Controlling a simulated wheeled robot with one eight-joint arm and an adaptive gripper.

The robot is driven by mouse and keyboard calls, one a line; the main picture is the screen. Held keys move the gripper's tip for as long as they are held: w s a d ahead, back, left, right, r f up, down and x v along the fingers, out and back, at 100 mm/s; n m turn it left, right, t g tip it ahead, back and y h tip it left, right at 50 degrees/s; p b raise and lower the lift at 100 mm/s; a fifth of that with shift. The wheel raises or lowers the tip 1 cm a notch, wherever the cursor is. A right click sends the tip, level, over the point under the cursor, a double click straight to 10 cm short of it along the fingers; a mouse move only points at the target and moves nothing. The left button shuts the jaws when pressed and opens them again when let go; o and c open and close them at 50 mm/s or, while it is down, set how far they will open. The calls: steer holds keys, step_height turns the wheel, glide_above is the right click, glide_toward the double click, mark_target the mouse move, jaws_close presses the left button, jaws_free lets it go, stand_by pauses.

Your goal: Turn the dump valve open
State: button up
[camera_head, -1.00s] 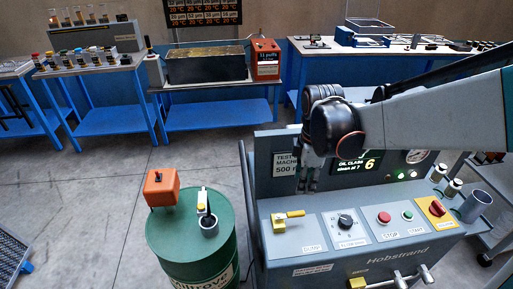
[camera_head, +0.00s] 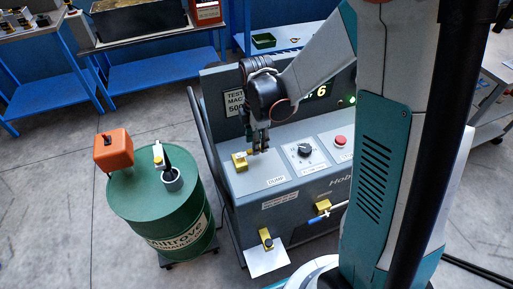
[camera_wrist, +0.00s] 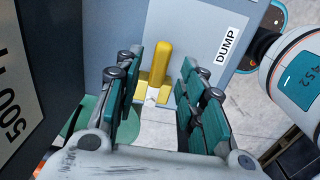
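The dump valve has a yellow handle (camera_head: 240,160) on the sloping top of the grey machine, beside the DUMP label (camera_head: 276,181). My gripper (camera_head: 260,146) points down at the panel, with its fingertips close by the right part of the handle. In the wrist view the yellow handle (camera_wrist: 161,62) stands in the gap between the two teal-padded fingers (camera_wrist: 158,100), with space on both sides. The gripper is open. Whether the tips reach down beside the handle or stay just above it, I cannot tell.
A selector knob (camera_head: 304,150) and a red button (camera_head: 340,141) sit to the right on the panel. A green drum (camera_head: 165,215) with an orange box (camera_head: 113,150) stands left of the machine.

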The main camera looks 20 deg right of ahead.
steer(key=shift+f, duration=1.2)
jaws_close()
